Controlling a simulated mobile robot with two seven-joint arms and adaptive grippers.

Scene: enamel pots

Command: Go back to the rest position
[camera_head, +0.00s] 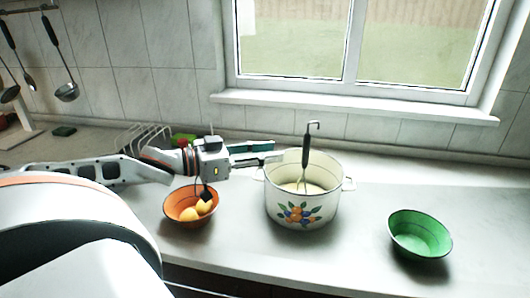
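My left gripper (264,153) reaches in from the left, above and behind the orange bowl, with its fingertips near the left side of the pot in the picture. Its two fingers are apart with nothing seen between them. A white enamel pot (285,207) with a fruit pattern stands on the counter. A utensil with a dark handle (306,150) and a hooked end stands up in it; its lower part is partly hidden. An orange bowl (175,208) with a few yellow-orange round items (197,211) sits left of the pot. My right gripper is not in view.
A green bowl (420,233) sits right of the pot near the counter's front edge. A wire rack (143,138) and red and green items (184,140) are behind my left arm. Ladles (67,91) hang at the upper left. The counter (370,190) between pot and green bowl is clear.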

